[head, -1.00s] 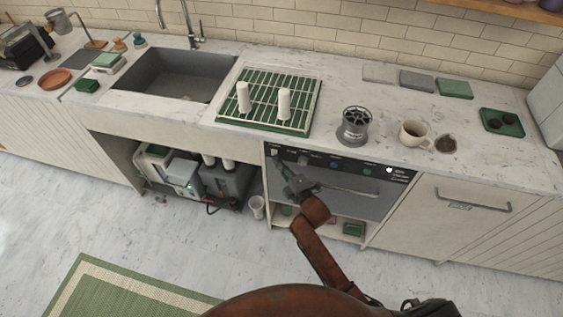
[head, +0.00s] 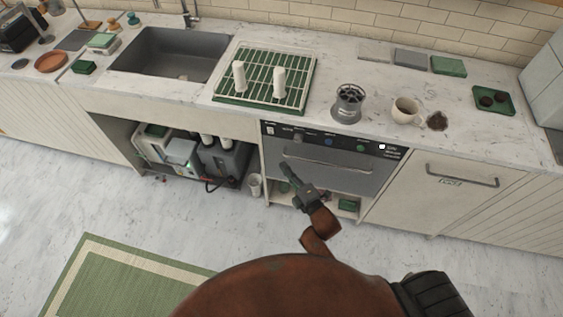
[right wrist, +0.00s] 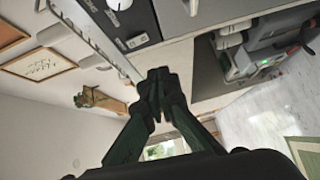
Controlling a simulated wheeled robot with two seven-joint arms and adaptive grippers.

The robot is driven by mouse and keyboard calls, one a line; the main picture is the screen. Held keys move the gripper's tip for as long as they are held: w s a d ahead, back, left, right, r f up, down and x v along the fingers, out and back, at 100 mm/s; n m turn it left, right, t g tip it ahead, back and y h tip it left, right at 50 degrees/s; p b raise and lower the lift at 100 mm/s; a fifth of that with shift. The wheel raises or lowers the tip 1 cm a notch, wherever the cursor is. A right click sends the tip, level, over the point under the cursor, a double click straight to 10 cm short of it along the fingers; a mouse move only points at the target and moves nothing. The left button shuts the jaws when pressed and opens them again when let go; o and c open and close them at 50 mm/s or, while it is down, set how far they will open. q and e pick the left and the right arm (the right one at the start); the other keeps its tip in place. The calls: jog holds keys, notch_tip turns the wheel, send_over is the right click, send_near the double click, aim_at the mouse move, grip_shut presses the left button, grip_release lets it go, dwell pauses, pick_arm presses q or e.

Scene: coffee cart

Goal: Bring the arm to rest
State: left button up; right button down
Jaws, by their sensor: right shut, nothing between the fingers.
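My right gripper (head: 289,177) is in front of the counter, below the countertop, near the handle of the built-in appliance (head: 330,180). It holds nothing. In the right wrist view its dark fingers (right wrist: 158,80) come together at the tips. In that view the appliance's knob panel (right wrist: 125,20) is beyond the fingers, at the top. I cannot tell from the head view how wide the gap to the appliance front is. My left gripper is not in view.
The countertop holds a rack with two white cylinders (head: 279,82), a grey grinder-like device (head: 347,103), a cream cup (head: 405,110) and a green tray (head: 509,101). A white cup (head: 255,186) stands below the counter. Open floor lies in front, with a green rug (head: 125,280).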

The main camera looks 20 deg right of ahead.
dwell(0.5)
jog(key=s+d+f+m+g+h, duration=0.1)
jog(key=s+d+f+m+g, duration=0.35)
jog(key=f, duration=0.75)
jog(key=s+d+f+m+g+h+p, duration=0.1)
jog(key=s+f+m, duration=0.1)
jog(key=s+f, duration=0.8)
jog(key=s+d+f+m+g+h, duration=0.1)
jog(key=s+d+f+m+g, duration=0.15)
jog(key=f, duration=1.25)
jog(key=s+d+f+m+g, duration=0.2)
jog(key=s+f+m, duration=0.1)
jog(key=s+f, duration=0.55)
jog(key=s+d+f+m+g, duration=0.2)
jog(key=s+f, duration=0.3)
jog(key=s, duration=0.6)
jog(key=s+d+f+m+g, duration=0.1)
jog(key=s+f+m+g, duration=0.1)
jog(key=s, duration=0.8)
jog(key=s+d+f+m+g+h+p, duration=0.1)
jog(key=s+d+f+m+g, duration=0.1)
jog(key=s, duration=0.9)
jog(key=shift+d+f+m, duration=0.15)
jog(key=shift+f+m, duration=0.05)
jog(key=shift+m, duration=0.2)
